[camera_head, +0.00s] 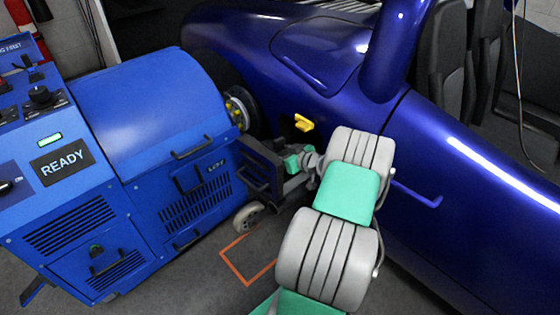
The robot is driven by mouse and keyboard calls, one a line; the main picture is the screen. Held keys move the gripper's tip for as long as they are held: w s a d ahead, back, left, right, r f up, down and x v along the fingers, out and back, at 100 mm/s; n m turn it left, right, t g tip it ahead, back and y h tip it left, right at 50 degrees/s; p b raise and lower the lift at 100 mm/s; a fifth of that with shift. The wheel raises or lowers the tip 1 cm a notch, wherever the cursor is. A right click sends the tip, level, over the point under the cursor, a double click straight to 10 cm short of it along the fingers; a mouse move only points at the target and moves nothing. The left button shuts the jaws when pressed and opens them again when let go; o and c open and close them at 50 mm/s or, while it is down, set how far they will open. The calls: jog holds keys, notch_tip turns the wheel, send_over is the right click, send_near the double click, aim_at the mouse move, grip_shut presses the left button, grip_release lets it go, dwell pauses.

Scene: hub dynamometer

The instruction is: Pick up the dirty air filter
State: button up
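My arm reaches up from the bottom of the head view, and its wrist bends left toward the blue dynamometer cabinet (110,230). My gripper (285,165) is at the cabinet's right end, beside a dark frame-like part with a handle (257,178). The fingers are small and dark against dark parts, so I cannot tell whether they are open or shut, or touching anything. I cannot make out the dirty air filter for certain. A slotted vent panel (195,205) with handles is on the cabinet's front, left of my gripper.
A dark blue car body (470,190) stands close on the right of my arm. A yellow part (304,123) is just above my wrist. A caster wheel (247,217) and an orange floor outline (235,262) lie below. The cabinet's display (62,162) reads READY.

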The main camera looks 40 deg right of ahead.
grip_shut()
dwell(0.3)
jog(key=shift+r, duration=0.15)
